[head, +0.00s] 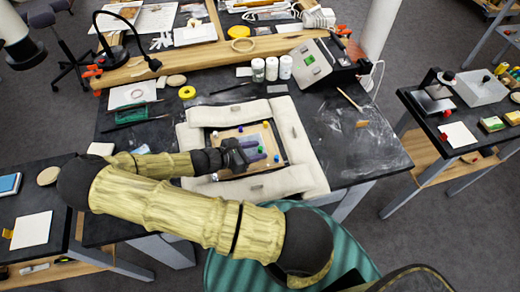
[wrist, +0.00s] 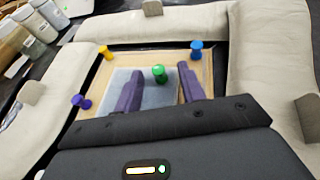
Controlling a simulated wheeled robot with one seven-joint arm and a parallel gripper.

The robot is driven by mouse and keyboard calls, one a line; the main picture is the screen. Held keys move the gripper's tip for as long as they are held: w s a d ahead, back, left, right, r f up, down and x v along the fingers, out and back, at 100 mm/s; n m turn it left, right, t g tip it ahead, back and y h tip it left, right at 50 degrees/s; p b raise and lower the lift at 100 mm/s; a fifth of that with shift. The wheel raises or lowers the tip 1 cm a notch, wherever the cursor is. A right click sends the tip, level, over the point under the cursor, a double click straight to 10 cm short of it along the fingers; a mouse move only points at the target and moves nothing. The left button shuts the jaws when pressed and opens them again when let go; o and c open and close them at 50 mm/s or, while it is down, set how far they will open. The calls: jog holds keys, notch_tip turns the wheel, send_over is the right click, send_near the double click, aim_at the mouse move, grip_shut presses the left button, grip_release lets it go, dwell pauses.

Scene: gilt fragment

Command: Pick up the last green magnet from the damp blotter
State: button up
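A green magnet (wrist: 158,74) stands upright on the grey blotter (wrist: 155,97) in the wrist view. My gripper (wrist: 159,71) is open, with its two purple fingers apart. The magnet shows between and slightly beyond the fingertips, with visible gaps on both sides and nothing held. Whether the tips are level with it is hard to tell. In the head view my gripper (head: 256,150) reaches over the tan board from the left and hides part of the blotter.
A yellow magnet (wrist: 104,52), a blue magnet (wrist: 196,49) and a purple magnet (wrist: 81,101) stand on the tan board (wrist: 120,61) around the blotter. Pale padded bolsters (head: 296,134) surround the board. White jars (head: 285,66) stand behind. The dark table's right side is mostly clear.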

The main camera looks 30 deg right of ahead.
grip_shut()
notch_tip(320, 180, up, 10)
jog(key=shift+b, duration=0.4)
dwell(0.4)
dwell(0.5)
